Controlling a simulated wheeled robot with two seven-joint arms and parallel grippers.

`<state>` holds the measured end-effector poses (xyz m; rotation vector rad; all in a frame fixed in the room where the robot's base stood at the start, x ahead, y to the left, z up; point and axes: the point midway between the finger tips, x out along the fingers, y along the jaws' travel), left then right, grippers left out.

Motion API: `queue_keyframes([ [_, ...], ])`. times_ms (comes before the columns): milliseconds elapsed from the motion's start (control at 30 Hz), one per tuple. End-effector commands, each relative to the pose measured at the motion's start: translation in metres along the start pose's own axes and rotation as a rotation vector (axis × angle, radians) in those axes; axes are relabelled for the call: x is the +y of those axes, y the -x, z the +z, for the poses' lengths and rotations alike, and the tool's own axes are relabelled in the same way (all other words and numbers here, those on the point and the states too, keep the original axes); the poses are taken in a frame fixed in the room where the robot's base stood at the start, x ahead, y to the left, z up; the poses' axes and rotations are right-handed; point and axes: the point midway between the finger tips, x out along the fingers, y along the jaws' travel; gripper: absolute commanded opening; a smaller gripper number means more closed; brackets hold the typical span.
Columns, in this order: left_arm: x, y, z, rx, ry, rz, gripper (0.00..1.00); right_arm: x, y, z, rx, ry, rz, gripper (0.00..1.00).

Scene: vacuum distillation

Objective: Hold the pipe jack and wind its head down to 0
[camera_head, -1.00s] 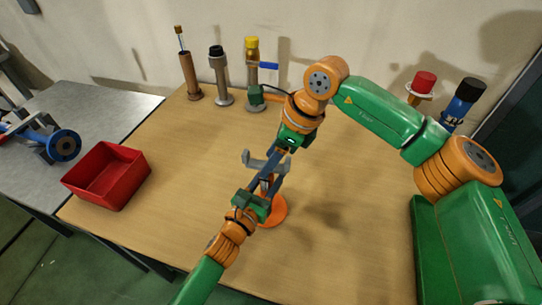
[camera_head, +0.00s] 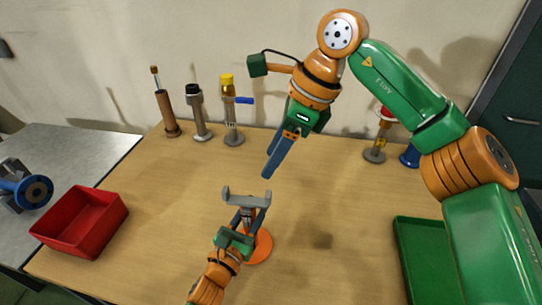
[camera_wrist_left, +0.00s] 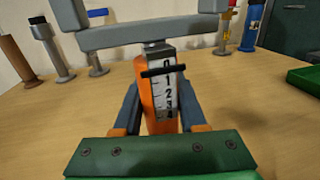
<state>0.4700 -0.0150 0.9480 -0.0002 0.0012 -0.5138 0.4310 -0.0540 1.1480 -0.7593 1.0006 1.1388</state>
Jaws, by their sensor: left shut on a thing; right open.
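The pipe jack has an orange round base (camera_head: 260,247) and a grey forked head (camera_head: 246,198); it stands upright on the table. In the left wrist view its orange body (camera_wrist_left: 145,85) bears a white scale (camera_wrist_left: 164,98) numbered from 0, with a black pointer bar (camera_wrist_left: 165,70) across it just below the 0, near the 1. My left gripper (camera_head: 242,222) is shut around the jack's body below the head, and its fingers flank the body in the left wrist view (camera_wrist_left: 160,112). My right gripper (camera_head: 271,172) is open and empty, above and apart from the head.
A red bin (camera_head: 82,222) stands at the left. Along the back stand a brown stand (camera_head: 168,115), a grey stand (camera_head: 198,112) and a yellow-topped stand (camera_head: 230,112). A red-topped stand (camera_head: 376,145) and a green tray (camera_head: 420,255) are at the right.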

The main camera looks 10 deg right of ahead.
Motion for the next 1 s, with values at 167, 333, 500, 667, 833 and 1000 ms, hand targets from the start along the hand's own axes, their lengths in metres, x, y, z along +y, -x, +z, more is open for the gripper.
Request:
queue_keyframes([
  [167,0.0,0.0,0.001,-0.001,0.0,0.0,0.62,0.0,0.0,0.0,0.0,0.0,0.0,0.57],
  [333,0.0,0.0,0.0,-0.001,0.0,0.0,0.76,0.0,0.0,0.0,0.0,0.0,0.0,0.57],
  [500,0.0,0.001,0.0,0.0,0.0,0.0,0.76,0.0,-0.001,0.0,0.0,0.0,0.0,0.57],
  [667,0.0,0.028,-0.001,0.003,-0.002,-0.001,0.76,0.0,-0.001,0.0,0.0,0.0,0.0,0.57],
  [833,0.0,0.077,-0.001,0.005,0.0,-0.001,0.76,0.0,-0.001,0.0,0.0,0.0,0.0,0.57],
  [1000,0.0,0.111,-0.001,0.002,0.002,0.001,0.76,0.0,-0.001,0.0,0.0,-0.001,0.0,0.57],
])
